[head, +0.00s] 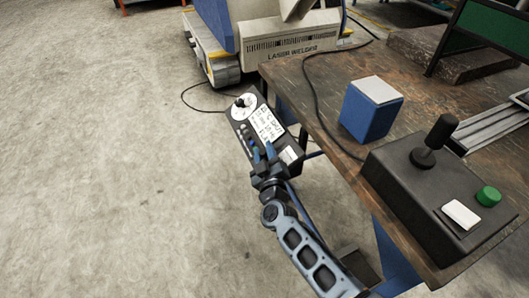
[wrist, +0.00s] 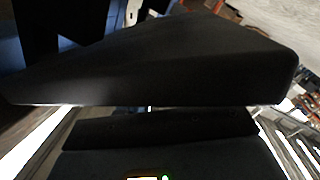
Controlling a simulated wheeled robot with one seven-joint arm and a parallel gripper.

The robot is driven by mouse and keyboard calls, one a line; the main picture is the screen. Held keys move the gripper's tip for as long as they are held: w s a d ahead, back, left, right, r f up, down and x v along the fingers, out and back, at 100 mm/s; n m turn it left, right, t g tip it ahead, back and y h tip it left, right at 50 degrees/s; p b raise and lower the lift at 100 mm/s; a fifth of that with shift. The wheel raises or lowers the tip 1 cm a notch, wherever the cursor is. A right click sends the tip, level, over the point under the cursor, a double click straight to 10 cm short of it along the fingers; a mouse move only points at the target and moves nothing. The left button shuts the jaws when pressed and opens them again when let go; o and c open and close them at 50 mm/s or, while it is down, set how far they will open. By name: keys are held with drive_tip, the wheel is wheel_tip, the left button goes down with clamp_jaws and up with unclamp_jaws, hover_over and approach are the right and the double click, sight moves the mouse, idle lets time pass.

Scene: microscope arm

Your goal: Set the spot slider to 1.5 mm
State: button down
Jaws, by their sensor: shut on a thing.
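A dark control panel (head: 289,153) hangs beside the workbench, with a round white dial and black knob near its top. A white label (head: 266,124) with black writing sits right of a row of small slider knobs (head: 246,130). My gripper (head: 264,153) is at the lower part of the panel, shut on what seems to be a slider knob. The fingers hide the held part, and I cannot read the scale or the slider's setting. In the wrist view a large black shape (wrist: 160,65) fills the upper middle, too close and dark to identify.
The wooden workbench (head: 322,103) is at the right, with a blue block (head: 368,115) and a black joystick box (head: 400,182) on it. A laser welder (head: 290,36) stands at the back. A dark cable runs over the bench. The floor at left is clear.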

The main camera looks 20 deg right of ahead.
drive_tip(key=shift+d+r+p, duration=0.6)
drive_tip(key=shift+p, duration=0.05)
drive_tip(key=shift+d+r+p, duration=0.2)
drive_tip(key=shift+d+p, duration=0.15)
drive_tip(key=shift+d, duration=0.1)
drive_tip(key=c, duration=0.9)
unclamp_jaws()
drive_tip(key=p+v, duration=0.1)
drive_tip(key=v, duration=0.5)
drive_tip(key=shift+s+p, duration=0.35)
drive_tip(key=shift+s+a, duration=0.2)
drive_tip(key=shift+s, duration=0.35)
